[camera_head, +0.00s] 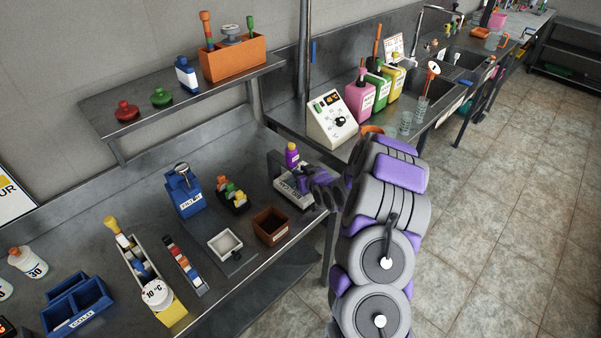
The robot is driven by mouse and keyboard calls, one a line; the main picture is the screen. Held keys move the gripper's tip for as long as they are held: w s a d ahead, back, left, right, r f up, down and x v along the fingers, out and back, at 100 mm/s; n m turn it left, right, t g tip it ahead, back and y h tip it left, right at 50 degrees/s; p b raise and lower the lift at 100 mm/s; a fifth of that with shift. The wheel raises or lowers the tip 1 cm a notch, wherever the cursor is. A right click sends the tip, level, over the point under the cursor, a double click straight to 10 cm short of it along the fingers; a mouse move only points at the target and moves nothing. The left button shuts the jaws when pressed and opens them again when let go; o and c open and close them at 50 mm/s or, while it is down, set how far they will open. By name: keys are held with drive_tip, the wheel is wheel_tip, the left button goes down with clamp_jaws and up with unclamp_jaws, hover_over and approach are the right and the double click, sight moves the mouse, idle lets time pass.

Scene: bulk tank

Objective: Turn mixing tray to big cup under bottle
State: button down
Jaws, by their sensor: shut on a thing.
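The mixing tray (290,192) is a grey station with a pale labelled front, near the right end of the lower metal bench. A purple bottle (292,156) with an orange cap stands upright at its back. My gripper (318,190), dark with purple parts, is at the tray's right side and shut on it. The fingertips are small and partly hidden against the tray. My grey and purple arm reaches in from the bottom right. I cannot clearly make out any cups on the tray or which one is under the bottle.
A brown box (271,226) and a white square dish (225,243) sit left of the tray. A blue holder (185,193) stands further left. A white control box (332,121) and clear glasses (421,107) are on the bench behind. Tiled floor (480,230) is open at right.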

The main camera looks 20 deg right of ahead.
drive_tip(key=shift+w+r, duration=0.1)
drive_tip(key=shift+r, duration=0.1)
idle(0.5)
drive_tip(key=c, duration=1)
unclamp_jaws()
drive_tip(key=shift+f, duration=0.1)
drive_tip(key=p+v, duration=0.2)
drive_tip(key=v, duration=1.5)
drive_tip(key=shift+s+d+p, duration=0.15)
drive_tip(key=shift+s+p, duration=0.1)
drive_tip(key=shift+p, duration=0.1)
